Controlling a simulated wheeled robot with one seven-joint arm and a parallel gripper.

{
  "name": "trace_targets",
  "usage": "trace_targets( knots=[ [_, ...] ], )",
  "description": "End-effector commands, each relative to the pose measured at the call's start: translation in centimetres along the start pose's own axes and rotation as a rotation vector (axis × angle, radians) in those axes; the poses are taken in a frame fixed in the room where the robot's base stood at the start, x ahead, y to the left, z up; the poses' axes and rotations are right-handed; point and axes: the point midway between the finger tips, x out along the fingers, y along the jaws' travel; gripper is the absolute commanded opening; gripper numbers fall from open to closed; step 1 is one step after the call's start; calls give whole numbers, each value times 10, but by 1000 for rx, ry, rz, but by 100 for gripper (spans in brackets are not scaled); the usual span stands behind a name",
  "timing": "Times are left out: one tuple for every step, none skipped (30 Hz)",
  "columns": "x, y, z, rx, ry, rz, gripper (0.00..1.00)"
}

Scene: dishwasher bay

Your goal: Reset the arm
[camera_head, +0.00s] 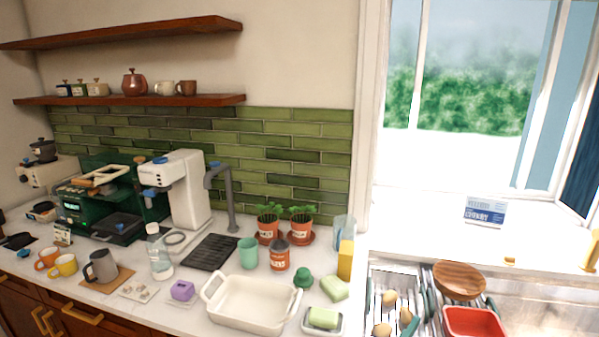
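My arm and my gripper do not show in the head view, so I cannot see their pose or whether the gripper is open or shut. The view shows a white counter (190,290) along a wall, with kitchen items on it, and a sink area at the right.
A white baking dish (255,302) stands at the counter's front. Several mugs, a clear bottle (159,255) and a white coffee machine (185,190) stand left of it. A dish rack (375,295) with a wooden bowl (459,279) and red tub (474,324) is at lower right.

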Motion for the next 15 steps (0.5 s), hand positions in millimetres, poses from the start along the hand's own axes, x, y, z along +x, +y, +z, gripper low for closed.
trace_targets(
  knots=[
    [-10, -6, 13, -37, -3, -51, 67],
    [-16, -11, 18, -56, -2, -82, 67],
    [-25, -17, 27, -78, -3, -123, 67],
    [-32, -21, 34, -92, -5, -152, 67],
    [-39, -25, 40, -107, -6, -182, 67],
    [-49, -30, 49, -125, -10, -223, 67],
    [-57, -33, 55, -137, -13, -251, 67],
    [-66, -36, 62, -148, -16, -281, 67],
    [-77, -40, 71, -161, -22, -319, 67],
    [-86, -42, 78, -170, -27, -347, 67],
    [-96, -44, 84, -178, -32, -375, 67],
    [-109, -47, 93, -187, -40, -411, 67],
    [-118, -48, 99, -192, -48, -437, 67],
    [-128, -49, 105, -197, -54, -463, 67],
    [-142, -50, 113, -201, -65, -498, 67]
  ],
)
